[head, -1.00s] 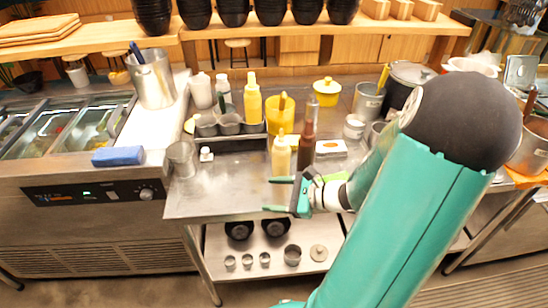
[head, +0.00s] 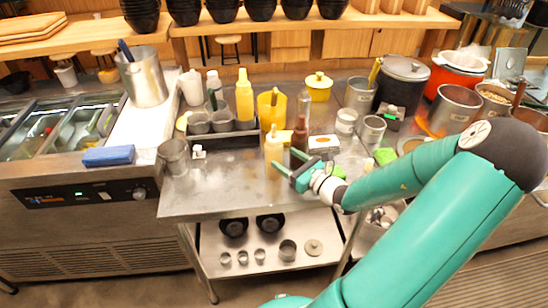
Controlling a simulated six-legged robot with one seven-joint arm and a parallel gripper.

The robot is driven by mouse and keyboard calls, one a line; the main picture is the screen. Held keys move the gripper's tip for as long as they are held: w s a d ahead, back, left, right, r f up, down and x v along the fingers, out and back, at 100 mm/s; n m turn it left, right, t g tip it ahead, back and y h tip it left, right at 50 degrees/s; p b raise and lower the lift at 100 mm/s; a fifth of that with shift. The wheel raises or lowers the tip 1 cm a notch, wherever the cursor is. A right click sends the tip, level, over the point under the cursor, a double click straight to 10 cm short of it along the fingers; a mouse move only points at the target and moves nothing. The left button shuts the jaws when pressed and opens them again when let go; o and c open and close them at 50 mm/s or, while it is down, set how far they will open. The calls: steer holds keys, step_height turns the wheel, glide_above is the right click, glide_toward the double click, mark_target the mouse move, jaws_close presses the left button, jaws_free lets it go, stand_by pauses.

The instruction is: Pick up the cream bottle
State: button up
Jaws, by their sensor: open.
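The cream bottle (head: 274,147) is pale yellow with a narrow nozzle and stands upright on the steel counter, in front of a yellow container (head: 271,110). My gripper (head: 284,160) is open, with green fingertips just to the right of the bottle's lower part. One fingertip lies in front of the bottle's base in the picture; I cannot tell whether it touches. A dark brown sauce bottle (head: 299,135) stands right behind my gripper, its lower part hidden.
A taller yellow bottle (head: 244,95) and a rack of grey cups (head: 222,122) stand behind to the left. A metal cup (head: 174,157) is at the counter's left edge. Pots (head: 404,75) crowd the right. The counter's (head: 215,190) front left is clear.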

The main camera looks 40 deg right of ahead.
mark_target(281, 155)
steer(key=w, duration=0.5)
steer(key=shift+w+a, duration=0.2)
steer(key=shift+a, duration=0.1)
steer(key=c, duration=0.5)
steer(key=shift+r, duration=0.2)
